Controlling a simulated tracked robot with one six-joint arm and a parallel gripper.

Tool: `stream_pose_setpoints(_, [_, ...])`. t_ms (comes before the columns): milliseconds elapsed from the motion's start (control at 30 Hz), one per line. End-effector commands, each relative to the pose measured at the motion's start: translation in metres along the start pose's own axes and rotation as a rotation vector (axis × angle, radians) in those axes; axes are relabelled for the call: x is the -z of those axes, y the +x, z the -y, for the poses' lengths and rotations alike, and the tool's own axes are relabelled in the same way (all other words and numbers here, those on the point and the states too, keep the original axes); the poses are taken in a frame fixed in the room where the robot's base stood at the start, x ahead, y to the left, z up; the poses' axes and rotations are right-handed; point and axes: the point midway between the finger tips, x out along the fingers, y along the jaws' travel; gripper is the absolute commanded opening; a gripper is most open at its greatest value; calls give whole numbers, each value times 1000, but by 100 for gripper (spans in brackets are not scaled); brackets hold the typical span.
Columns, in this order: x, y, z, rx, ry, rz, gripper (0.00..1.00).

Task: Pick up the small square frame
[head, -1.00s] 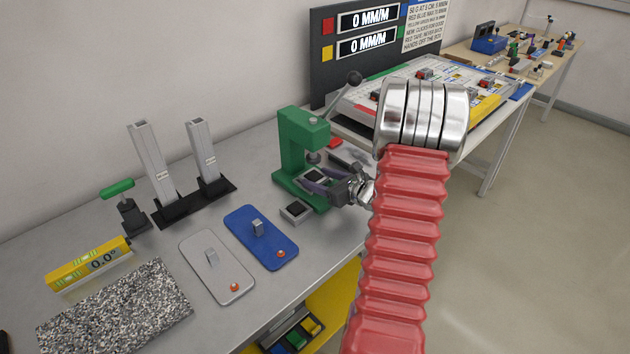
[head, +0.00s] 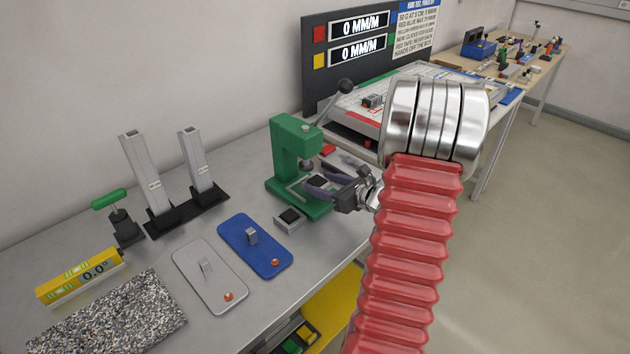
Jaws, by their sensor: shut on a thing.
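The small square frame (head: 297,189) shows as a thin light-grey outline low at the green press (head: 292,150), over the press's base. My gripper (head: 312,187) comes in from the right with its dark fingers shut on the frame's right side. The fingers partly cover the frame, and I cannot tell whether it touches the base or hangs just above it. A dark square pad (head: 317,181) shows beside the fingers.
A small block with a dark top (head: 290,219) sits close in front of the press. Blue (head: 255,247) and grey (head: 209,275) plates lie to the left. The press lever (head: 333,101) sticks up to the right. My red arm hides the bench at right.

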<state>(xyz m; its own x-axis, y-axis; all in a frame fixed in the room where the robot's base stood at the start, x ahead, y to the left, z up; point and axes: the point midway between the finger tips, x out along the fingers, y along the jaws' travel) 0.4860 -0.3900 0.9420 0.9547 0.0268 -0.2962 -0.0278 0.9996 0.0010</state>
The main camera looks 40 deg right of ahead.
Motion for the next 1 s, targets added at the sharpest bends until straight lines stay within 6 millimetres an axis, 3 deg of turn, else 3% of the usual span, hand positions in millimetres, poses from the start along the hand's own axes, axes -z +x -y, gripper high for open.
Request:
stream_pose_setpoints(500, [31,-101,1,4,0,1,25])
stream_pose_setpoints(700, [38,-123,1,1,-2,1,25])
stream_pose_setpoints(1000, [40,-131,0,0,-2,1,25])
